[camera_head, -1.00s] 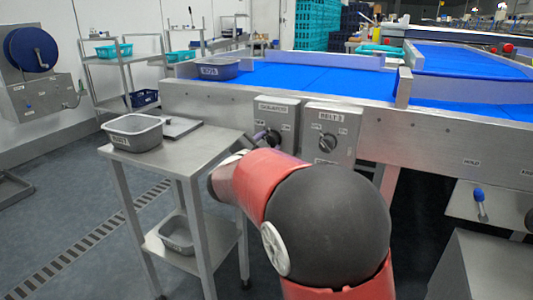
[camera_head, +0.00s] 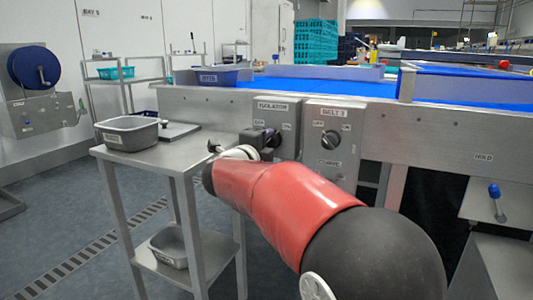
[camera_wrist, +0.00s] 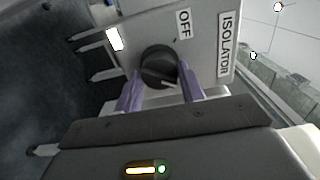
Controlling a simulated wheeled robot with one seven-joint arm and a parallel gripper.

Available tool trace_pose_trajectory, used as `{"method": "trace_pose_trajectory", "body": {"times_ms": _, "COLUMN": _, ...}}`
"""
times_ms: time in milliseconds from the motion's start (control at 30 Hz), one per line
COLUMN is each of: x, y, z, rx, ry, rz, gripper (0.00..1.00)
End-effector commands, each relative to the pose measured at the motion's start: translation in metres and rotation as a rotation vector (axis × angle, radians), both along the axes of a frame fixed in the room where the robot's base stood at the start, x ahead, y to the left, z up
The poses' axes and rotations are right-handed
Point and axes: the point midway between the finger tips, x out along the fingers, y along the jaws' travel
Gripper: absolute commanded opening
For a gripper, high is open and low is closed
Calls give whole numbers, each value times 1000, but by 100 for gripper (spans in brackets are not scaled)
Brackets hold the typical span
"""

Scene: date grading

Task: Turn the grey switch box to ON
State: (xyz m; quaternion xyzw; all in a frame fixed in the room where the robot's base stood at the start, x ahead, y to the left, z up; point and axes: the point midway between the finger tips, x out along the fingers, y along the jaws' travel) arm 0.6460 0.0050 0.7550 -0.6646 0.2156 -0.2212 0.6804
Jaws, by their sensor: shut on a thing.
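The grey switch box labelled ISOLATOR (camera_head: 274,108) is mounted on the conveyor's side frame. In the wrist view its face (camera_wrist: 207,55) shows the words ISOLATOR and OFF, turned sideways. Its round black knob (camera_wrist: 158,63) sits between the two purple fingers of my gripper (camera_wrist: 159,84), which is shut on it. A pale mark shows on the knob's lower part. A bright white patch beside the knob is too washed out to read. In the head view my gripper (camera_head: 268,139) is at the knob, and my wrist partly hides the box's lower part.
A second grey box labelled BELT 3 (camera_head: 331,140), with its own black knob, stands just right of the isolator box. A steel side table (camera_head: 150,156) with a grey tub (camera_head: 128,133) is at the left, close to my arm. A blue-knobbed lever (camera_head: 495,191) is at the right.

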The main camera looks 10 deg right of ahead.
Motion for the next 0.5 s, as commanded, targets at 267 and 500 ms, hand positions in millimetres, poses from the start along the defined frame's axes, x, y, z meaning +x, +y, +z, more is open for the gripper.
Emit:
{"method": "trace_pose_trajectory", "body": {"times_ms": 267, "x": 0, "y": 0, "z": -3, "rx": 112, "ry": -77, "rz": -1, "gripper": 16}}
{"method": "trace_pose_trajectory", "body": {"times_ms": 500, "x": 0, "y": 0, "z": -2, "rx": 149, "ry": -104, "rz": -1, "gripper": 16}}
